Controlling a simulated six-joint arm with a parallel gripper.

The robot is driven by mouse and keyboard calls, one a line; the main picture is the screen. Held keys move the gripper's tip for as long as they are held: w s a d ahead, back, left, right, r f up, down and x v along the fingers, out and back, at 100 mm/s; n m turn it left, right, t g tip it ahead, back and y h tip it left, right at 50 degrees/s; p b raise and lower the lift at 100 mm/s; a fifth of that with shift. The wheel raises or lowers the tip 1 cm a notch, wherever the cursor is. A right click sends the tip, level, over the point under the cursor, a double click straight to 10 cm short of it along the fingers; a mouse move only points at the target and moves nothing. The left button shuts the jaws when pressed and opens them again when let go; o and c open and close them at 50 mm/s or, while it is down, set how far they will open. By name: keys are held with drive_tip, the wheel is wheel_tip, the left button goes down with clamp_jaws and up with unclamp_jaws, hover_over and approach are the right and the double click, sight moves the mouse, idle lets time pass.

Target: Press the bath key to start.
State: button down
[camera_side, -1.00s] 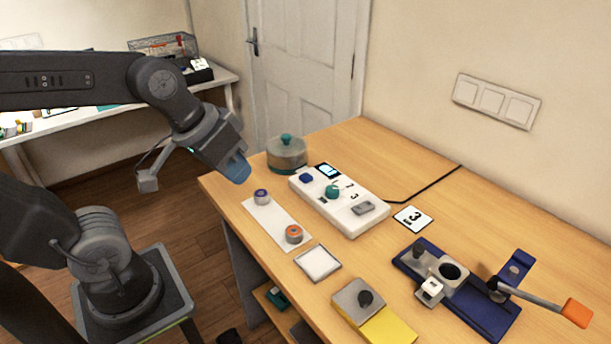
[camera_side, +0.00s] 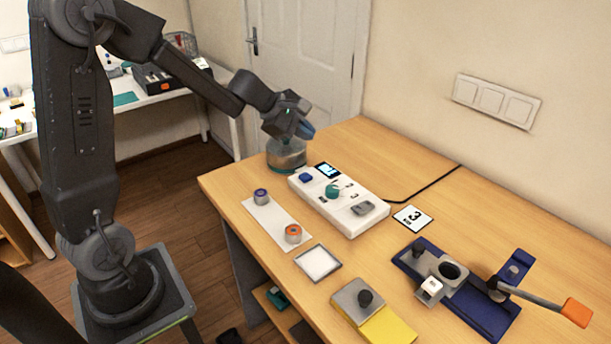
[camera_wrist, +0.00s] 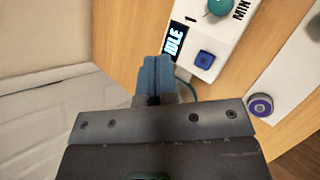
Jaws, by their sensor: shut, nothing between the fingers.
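My gripper (camera_side: 307,131) is shut and empty, above the table behind the blue key and over the round pot. In the wrist view its blue fingers (camera_wrist: 155,76) are together, to the left of the blue key and apart from it.
A round pot (camera_side: 286,158) stands behind the box, its top hidden by my gripper. A white strip (camera_side: 276,222) with two spools lies in front.

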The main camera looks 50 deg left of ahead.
sight(305, 177)
drive_tip(key=shift+f, duration=0.15)
drive_tip(key=shift+f, duration=4.3)
drive_tip(key=shift+f, duration=0.4)
drive_tip(key=shift+f, duration=0.5)
drive_tip(key=shift+r, duration=0.95)
